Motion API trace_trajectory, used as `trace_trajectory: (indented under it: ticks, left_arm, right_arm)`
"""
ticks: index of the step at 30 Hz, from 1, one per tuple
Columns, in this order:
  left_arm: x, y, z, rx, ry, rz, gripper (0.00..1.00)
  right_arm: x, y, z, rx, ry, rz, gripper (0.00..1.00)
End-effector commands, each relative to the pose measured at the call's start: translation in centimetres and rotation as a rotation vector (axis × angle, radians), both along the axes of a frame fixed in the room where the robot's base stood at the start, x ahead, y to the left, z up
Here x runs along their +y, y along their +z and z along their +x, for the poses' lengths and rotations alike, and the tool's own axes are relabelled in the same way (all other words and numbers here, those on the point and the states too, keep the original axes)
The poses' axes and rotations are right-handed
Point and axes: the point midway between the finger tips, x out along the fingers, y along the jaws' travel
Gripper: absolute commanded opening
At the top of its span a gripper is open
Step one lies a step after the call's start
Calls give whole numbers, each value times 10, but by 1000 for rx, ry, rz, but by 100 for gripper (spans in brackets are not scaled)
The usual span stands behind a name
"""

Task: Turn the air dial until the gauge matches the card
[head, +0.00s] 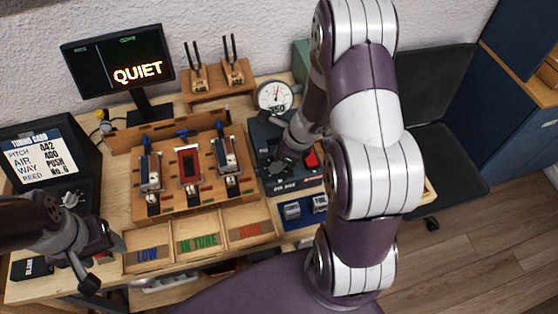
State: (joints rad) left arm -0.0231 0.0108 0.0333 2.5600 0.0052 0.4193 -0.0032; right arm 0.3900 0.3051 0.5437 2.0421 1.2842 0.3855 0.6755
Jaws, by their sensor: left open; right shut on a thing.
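The tuning card (40,160) stands at the left and reads pitch 442, air 400, way push, reed No. 6. The round white gauge (271,95) stands at the back, right of the wooden rack; its small number looks like 350, but is hard to read. The black air dial (278,170) sits on the dark box below the gauge. My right gripper (287,160) is down over the dial and shut on it, hiding part of it. My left gripper (92,264) is open and empty over the table's front left, away from the dial.
A monitor (118,60) shows QUIET. A wooden rack (188,205) holds several reed pieces, with trays marked LOW, IN TUNE and another (250,231) in front. A red switch (311,158) is close right of my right gripper. Tuning forks (213,62) stand behind.

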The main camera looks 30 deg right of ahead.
Motion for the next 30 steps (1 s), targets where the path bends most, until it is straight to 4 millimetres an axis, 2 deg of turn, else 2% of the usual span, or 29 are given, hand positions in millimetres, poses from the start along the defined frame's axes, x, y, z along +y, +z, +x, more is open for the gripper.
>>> trace_trajectory:
  ticks: [9,22,23,24,25,30]
  left_arm:
    - [0,-8,0,0,0,0,61]
    - [0,-8,0,0,0,0,61]
    - [0,-8,0,0,0,0,61]
    - [0,-8,0,0,0,0,61]
    - [0,-8,0,0,0,0,61]
    - [0,-8,0,0,0,0,61]
  right_arm:
    - [0,2,2,-6,-86,0,6]
    - [0,3,2,-7,-94,0,6]
    - [0,3,2,-8,-95,-1,46]
    - [0,3,2,-7,-94,-1,59]
    - [0,2,2,-7,-94,-1,62]
    - [0,2,1,-4,-93,-1,62]
